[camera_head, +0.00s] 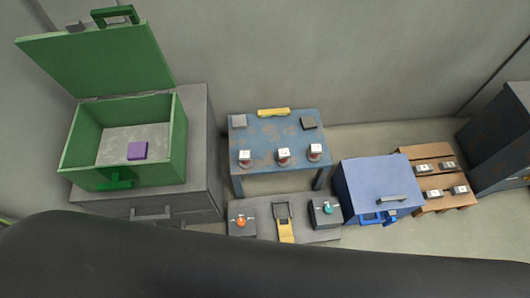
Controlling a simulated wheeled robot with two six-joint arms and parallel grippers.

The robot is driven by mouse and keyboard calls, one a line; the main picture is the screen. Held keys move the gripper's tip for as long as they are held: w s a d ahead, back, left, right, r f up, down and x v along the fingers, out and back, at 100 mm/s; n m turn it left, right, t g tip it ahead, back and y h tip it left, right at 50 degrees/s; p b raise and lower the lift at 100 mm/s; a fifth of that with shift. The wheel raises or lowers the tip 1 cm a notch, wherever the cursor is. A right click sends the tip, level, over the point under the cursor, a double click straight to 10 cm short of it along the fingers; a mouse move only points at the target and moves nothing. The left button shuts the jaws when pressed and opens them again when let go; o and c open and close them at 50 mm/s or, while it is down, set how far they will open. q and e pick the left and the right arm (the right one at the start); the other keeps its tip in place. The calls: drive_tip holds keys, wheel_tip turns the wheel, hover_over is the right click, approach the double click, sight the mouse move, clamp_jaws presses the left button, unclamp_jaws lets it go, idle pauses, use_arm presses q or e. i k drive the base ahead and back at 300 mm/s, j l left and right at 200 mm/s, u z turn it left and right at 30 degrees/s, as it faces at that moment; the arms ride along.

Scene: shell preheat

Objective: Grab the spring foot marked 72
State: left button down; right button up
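Three small round pieces with white marked tops and reddish lower parts stand in a row on the worn blue table. They are the left piece (245,156), the middle piece (284,152) and the right piece (315,150). They look like spring feet, but their marks are too small to read, so I cannot tell which is 72. The blue table (265,129) stands against the back wall. Neither of my grippers is in view.
An open green box (178,137) with a purple block (137,150) sits on a grey cabinet (202,125). A low control panel (264,233), a blue box (378,180) and a wooden pallet (431,182) with several labelled parts stand in front and right. A dark shape fills the bottom.

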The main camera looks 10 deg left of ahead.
sight(245, 160)
drive_tip(key=l+u, duration=0.15)
drive_tip(key=l, duration=0.55)
drive_tip(key=k+l+u, duration=0.15)
drive_tip(key=l, duration=0.55)
drive_tip(key=l+u, duration=0.1)
drive_tip(key=l, duration=0.6)
drive_tip(key=k, duration=0.05)
